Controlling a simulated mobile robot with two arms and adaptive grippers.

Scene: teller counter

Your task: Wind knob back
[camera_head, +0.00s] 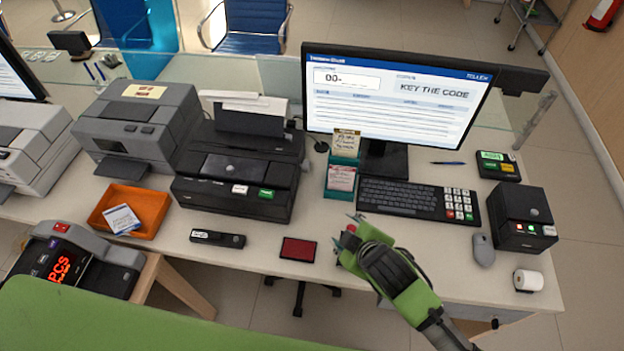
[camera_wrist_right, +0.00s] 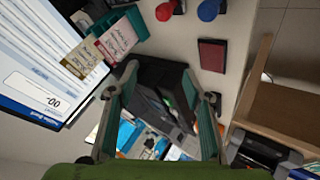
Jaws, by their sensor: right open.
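Two small round silver parts could be the knob; I cannot tell which. One (camera_head: 230,168) sits on the top of the black printer (camera_head: 235,203) in the middle of the counter. The other (camera_head: 533,211) sits on the small black box (camera_head: 520,232) at the right. My right gripper (camera_head: 350,222) is open over the counter's front part, right of the black printer and apart from both. In the right wrist view the two spread fingers (camera_wrist_right: 158,72) have the dark printer (camera_wrist_right: 160,88) beyond them, with nothing held. My left gripper is not in view.
A red pad (camera_head: 298,249) lies left of my right gripper. A red stamp (camera_wrist_right: 165,10) and a blue stamp (camera_wrist_right: 208,10) stand near it. A card holder (camera_head: 341,178), keyboard (camera_head: 407,199), monitor (camera_head: 395,95), mouse (camera_head: 483,250) and orange tray (camera_head: 160,209) crowd the counter (camera_head: 270,222).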

